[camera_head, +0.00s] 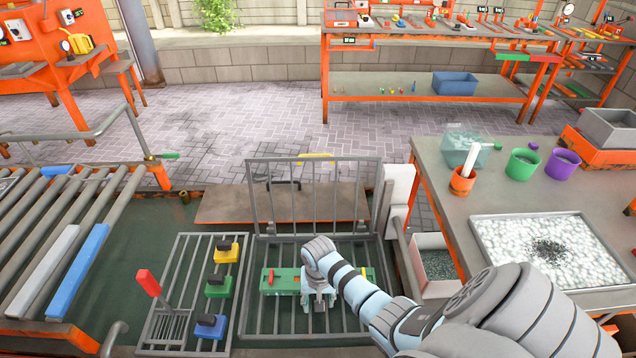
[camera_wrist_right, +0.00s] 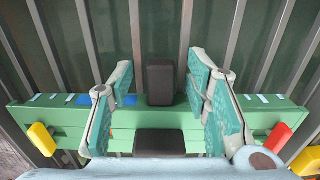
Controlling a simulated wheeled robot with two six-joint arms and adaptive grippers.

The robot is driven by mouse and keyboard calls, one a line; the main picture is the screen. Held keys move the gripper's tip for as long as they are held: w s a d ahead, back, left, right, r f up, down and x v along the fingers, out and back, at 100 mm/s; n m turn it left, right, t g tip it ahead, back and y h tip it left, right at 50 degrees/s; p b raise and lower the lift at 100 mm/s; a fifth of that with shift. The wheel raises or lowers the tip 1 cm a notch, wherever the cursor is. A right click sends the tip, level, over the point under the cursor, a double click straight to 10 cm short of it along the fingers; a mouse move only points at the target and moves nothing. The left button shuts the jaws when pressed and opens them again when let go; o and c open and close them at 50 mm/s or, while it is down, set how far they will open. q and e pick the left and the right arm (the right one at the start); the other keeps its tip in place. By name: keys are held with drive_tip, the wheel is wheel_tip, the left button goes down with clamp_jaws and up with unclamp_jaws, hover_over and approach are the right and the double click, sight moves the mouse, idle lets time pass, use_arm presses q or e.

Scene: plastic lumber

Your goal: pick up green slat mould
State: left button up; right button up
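The green slat mould (camera_head: 275,288) lies on a grey barred rack in the head view, partly hidden by my right arm. It fills the middle of the right wrist view (camera_wrist_right: 60,122), with a black upright block (camera_wrist_right: 160,84) at its centre, another black block nearer, and red and yellow tabs at its ends. My right gripper (camera_wrist_right: 160,105) is open above the mould. Its teal-padded fingers stand apart on either side of the black block, with gaps between them and it. It also shows in the head view (camera_head: 318,300). My left gripper is not in view.
A barred grate (camera_head: 312,190) stands upright behind the mould. To the left, a rack (camera_head: 183,262) holds yellow, green and blue pieces and a red-handled tool (camera_head: 148,282). A roller conveyor (camera_head: 20,245) is farther left. A workbench with a pellet tray (camera_head: 480,225) stands right.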

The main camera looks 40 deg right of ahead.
clamp_jaws()
drive_tip(key=shift+w, duration=0.15)
